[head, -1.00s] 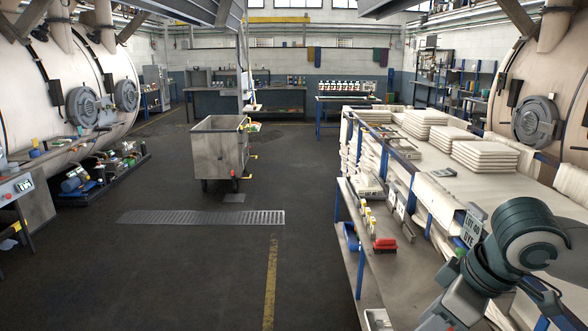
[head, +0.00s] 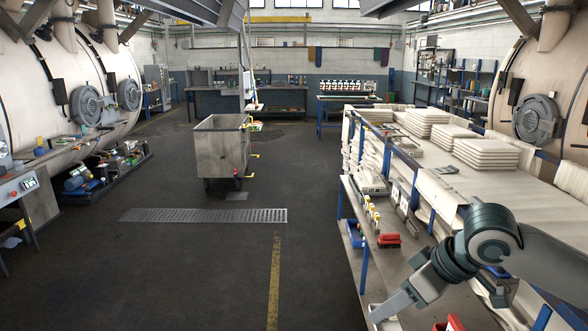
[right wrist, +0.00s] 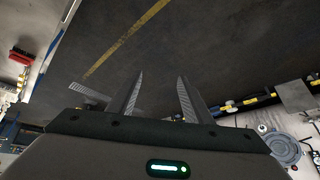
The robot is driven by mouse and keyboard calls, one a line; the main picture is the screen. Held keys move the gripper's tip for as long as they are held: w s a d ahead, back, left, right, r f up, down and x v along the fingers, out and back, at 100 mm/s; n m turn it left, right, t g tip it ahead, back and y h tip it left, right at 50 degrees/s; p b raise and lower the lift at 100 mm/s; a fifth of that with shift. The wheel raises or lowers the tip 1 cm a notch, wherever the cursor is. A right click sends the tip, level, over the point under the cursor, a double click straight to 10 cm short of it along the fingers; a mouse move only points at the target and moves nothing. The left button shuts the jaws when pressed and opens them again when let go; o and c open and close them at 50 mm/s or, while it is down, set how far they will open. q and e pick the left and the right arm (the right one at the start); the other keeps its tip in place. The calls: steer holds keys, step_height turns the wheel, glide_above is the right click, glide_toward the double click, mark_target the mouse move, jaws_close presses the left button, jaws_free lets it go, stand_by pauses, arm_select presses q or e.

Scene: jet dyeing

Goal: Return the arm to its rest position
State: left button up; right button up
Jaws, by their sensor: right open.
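My right arm reaches in from the right edge of the head view, over the front of the long fabric table. My right gripper (head: 378,318) points down and left, low at the table's aisle side near the bottom edge. In the right wrist view its two fingers (right wrist: 158,98) stand apart with nothing between them, and the dark floor lies beyond. My left gripper does not show.
The table's side shelf (head: 385,262) holds a red item (head: 388,241) and a blue bin (head: 353,235). Folded fabric stacks (head: 486,154) lie on the table. A grey cart (head: 221,150) stands in the aisle. The floor left of my gripper is clear.

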steer(key=w+f+m+t+b, duration=0.1)
steer(key=w+f+m+t, duration=0.1)
steer(key=w+f, duration=0.75)
steer(key=w+f+m+t+b, duration=0.1)
steer(key=w+f+m+b, duration=0.1)
steer(key=w+f, duration=0.8)
steer(key=s+d+f+m+h+b, duration=0.1)
steer(key=s+d+f, duration=0.2)
steer(key=f, duration=0.8)
steer(key=s+d+f+m, duration=0.15)
steer(key=s+f, duration=0.25)
steer(key=f, duration=0.7)
steer(key=s+d+f+m+h+b, duration=0.1)
steer(key=s+d+f, duration=0.2)
steer(key=f, duration=0.8)
steer(key=s+d+f+g+h+b, duration=0.2)
steer(key=s+d+f+g, duration=0.1)
steer(key=s+f, duration=2.35)
steer(key=s+a+f+g, duration=0.1)
steer(key=s+f, duration=0.2)
steer(key=s, duration=0.8)
steer(key=s+a+f+n+g+b, duration=0.1)
steer(key=s+f, duration=0.2)
steer(key=s, duration=0.8)
steer(key=s+a+f+g, duration=0.1)
steer(key=s+f, duration=0.3)
steer(key=s, duration=0.7)
steer(key=shift+a+h, duration=0.2)
steer(key=shift+h, duration=0.2)
